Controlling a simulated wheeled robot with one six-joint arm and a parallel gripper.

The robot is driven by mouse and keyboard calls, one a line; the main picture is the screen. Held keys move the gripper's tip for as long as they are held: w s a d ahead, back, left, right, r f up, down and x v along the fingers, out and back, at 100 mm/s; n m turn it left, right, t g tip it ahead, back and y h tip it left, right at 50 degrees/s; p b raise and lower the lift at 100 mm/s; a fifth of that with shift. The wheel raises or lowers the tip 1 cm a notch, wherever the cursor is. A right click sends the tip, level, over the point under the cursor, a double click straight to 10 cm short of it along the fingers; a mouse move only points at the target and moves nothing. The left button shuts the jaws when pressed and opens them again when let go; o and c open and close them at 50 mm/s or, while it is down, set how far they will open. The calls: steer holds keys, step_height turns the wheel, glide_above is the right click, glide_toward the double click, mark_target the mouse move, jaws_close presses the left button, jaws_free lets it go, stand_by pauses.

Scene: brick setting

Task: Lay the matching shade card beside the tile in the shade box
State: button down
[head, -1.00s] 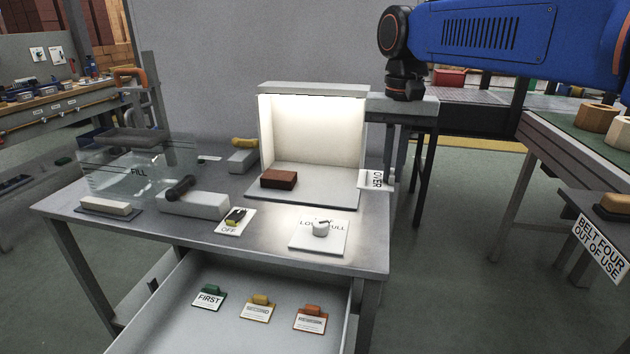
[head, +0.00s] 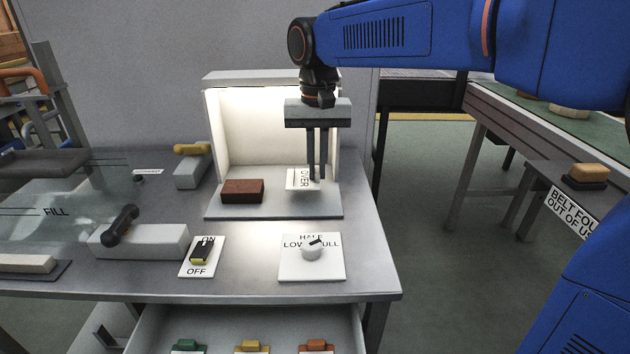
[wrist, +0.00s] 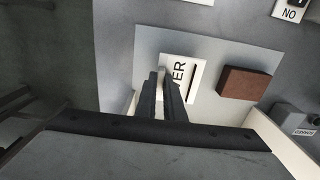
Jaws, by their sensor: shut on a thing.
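My gripper (head: 316,176) is shut on a white card (head: 299,179) lettered OVER. Its fingers pinch a pale tab at the card's edge, seen in the wrist view (wrist: 162,78). The card is inside the lit, open-fronted shade box (head: 275,209), to the right of the red-brown tile (head: 242,191), with a gap between them. The card appears at or just above the box floor; I cannot tell if it touches. The tile also shows in the wrist view (wrist: 245,83). Green (head: 187,346), yellow (head: 252,347) and orange (head: 316,345) tabbed cards show partly in the drawer.
The drawer (head: 160,322) is open below the bench front. An on/off switch (head: 202,250) and a dial (head: 312,252) stand in front of the box. Grey blocks with a black handle (head: 120,222) and a yellow handle (head: 192,149) are to the left.

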mark_target(318, 170)
steer(key=shift+f, duration=2)
steer(key=shift+f, duration=0.1)
steer(key=c, duration=1.9)
jaws_free()
steer(key=shift+o, duration=0.2)
step_height(318, 170, up, 12)
steer(key=shift+r, duration=0.15)
steer(key=s+d+f+t, duration=0.4)
steer(key=s+d+f, duration=1.7)
steer(key=d, duration=0.3)
steer(key=shift+s+d+t, duration=0.4)
steer(key=shift+s, duration=0.5)
steer(key=shift+r, duration=0.1)
